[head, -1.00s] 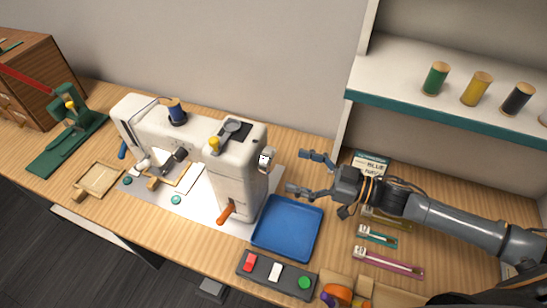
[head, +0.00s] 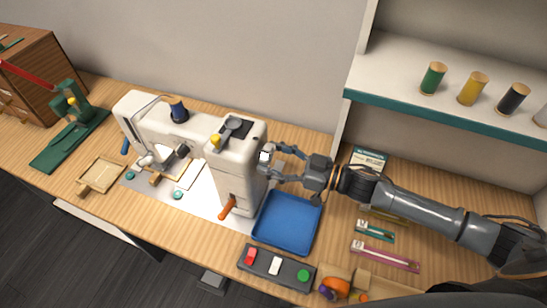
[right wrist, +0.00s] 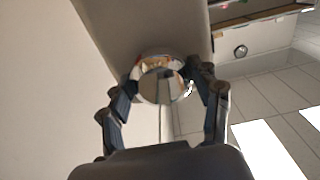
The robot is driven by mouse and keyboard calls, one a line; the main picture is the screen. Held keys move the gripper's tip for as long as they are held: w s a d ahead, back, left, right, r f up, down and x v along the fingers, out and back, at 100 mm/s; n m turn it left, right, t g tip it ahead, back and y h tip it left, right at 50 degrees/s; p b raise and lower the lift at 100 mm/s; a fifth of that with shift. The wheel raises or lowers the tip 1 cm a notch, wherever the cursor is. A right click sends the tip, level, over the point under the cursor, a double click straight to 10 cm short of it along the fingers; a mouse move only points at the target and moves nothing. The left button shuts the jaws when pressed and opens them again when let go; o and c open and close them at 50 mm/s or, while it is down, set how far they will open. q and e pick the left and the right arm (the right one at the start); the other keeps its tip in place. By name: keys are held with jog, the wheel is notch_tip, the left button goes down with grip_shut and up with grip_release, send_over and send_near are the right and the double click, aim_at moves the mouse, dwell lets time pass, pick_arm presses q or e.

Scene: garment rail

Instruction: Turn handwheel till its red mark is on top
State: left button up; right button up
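The handwheel (head: 265,155) is a small shiny wheel on the right end of the white sewing machine (head: 237,165). My right gripper (head: 268,161) is at the wheel, with one finger on each side of it. In the right wrist view the wheel (right wrist: 160,87) fills the space between the fingertips (right wrist: 163,80), which appear to touch its rim. A reddish patch shows near the wheel's upper left edge there, but I cannot tell whether it is the red mark. In the head view the fingers partly hide the wheel. My left gripper is not in view.
A blue tray (head: 287,243) lies just below my right gripper. A dark box with red, white and green buttons (head: 276,267) is in front of it. An orange-handled lever (head: 227,208) sits at the machine's front. A shelf (head: 440,104) with thread spools is at upper right.

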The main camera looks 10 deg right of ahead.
jog(key=shift+n, duration=0.4)
jog(key=shift+c, duration=0.2)
